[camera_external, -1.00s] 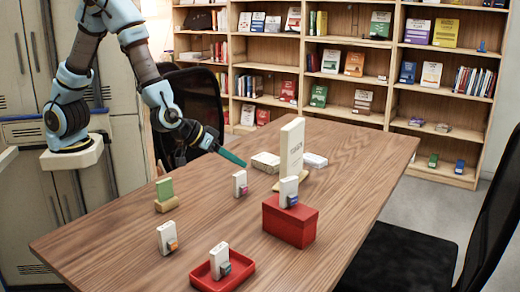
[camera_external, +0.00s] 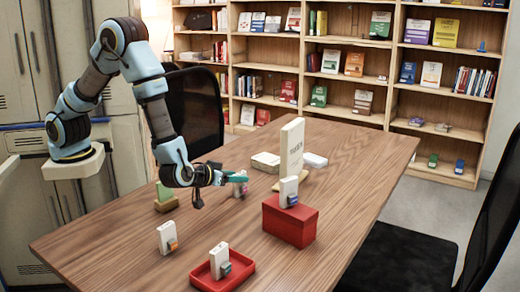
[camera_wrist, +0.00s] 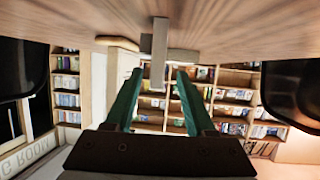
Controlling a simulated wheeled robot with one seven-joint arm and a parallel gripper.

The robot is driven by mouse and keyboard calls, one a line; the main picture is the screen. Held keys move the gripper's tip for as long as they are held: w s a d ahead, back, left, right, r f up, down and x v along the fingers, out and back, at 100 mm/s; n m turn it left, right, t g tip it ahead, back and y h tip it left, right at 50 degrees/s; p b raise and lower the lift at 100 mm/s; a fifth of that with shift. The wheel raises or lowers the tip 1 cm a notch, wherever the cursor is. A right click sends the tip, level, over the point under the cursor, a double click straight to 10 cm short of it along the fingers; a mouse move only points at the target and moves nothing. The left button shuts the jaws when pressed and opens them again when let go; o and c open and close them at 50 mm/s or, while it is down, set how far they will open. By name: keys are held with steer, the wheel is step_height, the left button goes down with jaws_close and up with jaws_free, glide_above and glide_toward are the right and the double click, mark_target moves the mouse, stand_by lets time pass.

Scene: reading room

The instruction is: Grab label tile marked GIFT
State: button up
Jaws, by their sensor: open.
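Several small white label tiles stand about the table; no marking is readable, so I cannot tell which says GIFT. One with a pink clip (camera_external: 240,188) is partly covered by my gripper (camera_external: 238,177). Others are one with an orange clip (camera_external: 166,238), one with a grey-blue clip (camera_external: 218,259) in a red tray (camera_external: 238,279), and one with a blue clip (camera_external: 287,190) on a red box (camera_external: 289,226). In the inverted wrist view, my gripper (camera_wrist: 158,75) is open. A narrow pale upright piece (camera_wrist: 159,50) shows between its fingers; I cannot tell whether it is a tile.
A tall white sign (camera_external: 291,148) stands behind the red box, with pale flat blocks (camera_external: 265,161) beside it. A green block on a wooden holder (camera_external: 166,202) is left of my gripper. Dark chairs flank the wooden table (camera_external: 345,185). The table's right part is clear.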

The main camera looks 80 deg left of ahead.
steer(key=x, duration=0.4)
steer(key=shift+w+a+p, duration=0.1)
steer(key=shift+w+p, duration=0.25)
steer(key=shift+w, duration=0.1)
jaws_close()
